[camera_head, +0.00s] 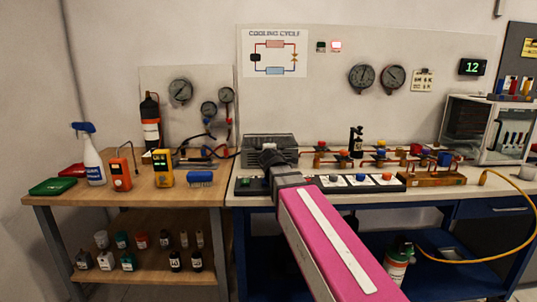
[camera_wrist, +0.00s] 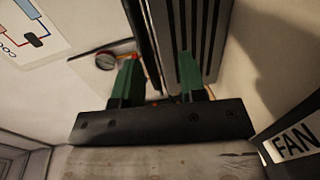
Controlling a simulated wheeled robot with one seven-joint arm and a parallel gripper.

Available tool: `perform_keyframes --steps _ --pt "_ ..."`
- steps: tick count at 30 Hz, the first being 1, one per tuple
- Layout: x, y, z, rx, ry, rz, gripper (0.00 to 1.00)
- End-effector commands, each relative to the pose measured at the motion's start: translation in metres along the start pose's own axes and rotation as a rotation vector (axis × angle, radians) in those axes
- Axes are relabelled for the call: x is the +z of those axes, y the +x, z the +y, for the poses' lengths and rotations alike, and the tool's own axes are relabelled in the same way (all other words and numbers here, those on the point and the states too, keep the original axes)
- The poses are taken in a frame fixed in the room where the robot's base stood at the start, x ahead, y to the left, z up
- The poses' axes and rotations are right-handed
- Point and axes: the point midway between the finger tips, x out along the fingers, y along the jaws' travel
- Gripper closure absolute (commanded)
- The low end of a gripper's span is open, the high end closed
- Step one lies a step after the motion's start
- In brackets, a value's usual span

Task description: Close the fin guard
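A dark grey slatted unit (camera_head: 256,141), which I take to hold the fin guard, stands on the white bench at the foot of the wall board. In the wrist view a slatted grey panel (camera_wrist: 211,35) fills the upper middle, with a dark upright edge to its left. My gripper (camera_wrist: 157,68) has its two green fingers apart, close to that edge and the slats. I cannot tell whether a finger touches them. In the head view my pink arm hides part of the unit, and the guard's angle is unclear.
Copper pipes with coloured valves (camera_head: 375,155) run right of the unit. A black control strip (camera_head: 362,181) lies along the bench front. A FAN label (camera_wrist: 296,142) shows at lower right in the wrist view. The wooden bench (camera_head: 140,190) carries meters and a spray bottle.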

Motion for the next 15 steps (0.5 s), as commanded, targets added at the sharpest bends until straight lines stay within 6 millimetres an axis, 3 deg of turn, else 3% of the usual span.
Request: perform_keyframes --steps 15 --pt "0.000 -0.090 -0.001 0.001 0.000 0.001 0.62"
